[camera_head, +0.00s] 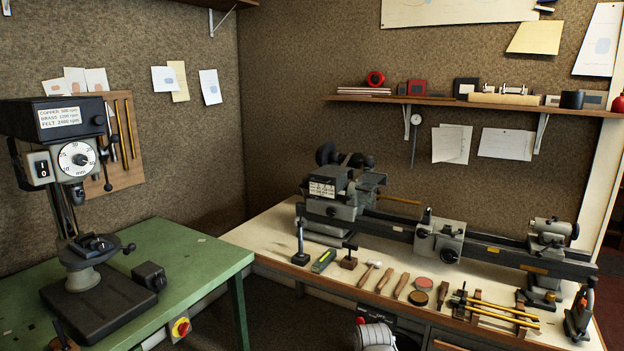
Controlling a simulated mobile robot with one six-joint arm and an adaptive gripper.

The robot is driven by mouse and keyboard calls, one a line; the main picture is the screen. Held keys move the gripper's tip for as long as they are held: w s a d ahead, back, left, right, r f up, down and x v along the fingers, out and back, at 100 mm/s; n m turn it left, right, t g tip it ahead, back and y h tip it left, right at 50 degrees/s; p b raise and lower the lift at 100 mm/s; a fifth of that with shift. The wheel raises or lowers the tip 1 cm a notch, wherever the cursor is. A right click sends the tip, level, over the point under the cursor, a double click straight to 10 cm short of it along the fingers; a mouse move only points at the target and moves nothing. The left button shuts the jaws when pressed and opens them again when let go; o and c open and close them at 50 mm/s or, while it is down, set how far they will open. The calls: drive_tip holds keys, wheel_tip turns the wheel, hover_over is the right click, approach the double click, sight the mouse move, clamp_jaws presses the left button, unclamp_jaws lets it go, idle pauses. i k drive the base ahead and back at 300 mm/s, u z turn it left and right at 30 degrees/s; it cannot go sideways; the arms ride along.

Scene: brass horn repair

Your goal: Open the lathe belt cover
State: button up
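The lathe (440,240) stands along the bench on the right, with its headstock at the left end. A dark box-like housing (328,179) with a white label plate sits on top of the headstock. It looks like the belt cover, and its lid seems to be down, though it is too small to be sure. Dark round wheels (326,154) show behind and above it. The hinge and any handle cannot be made out. My gripper is not in view.
A drill press (75,160) stands on the green table (185,262) at left. A shelf (480,102) hangs above the lathe. A grey cylindrical object (375,337) shows at the bottom edge.

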sight(328, 181)
drive_tip(key=u, duration=0.05)
drive_tip(key=i, duration=1.2)
drive_tip(key=u, duration=0.05)
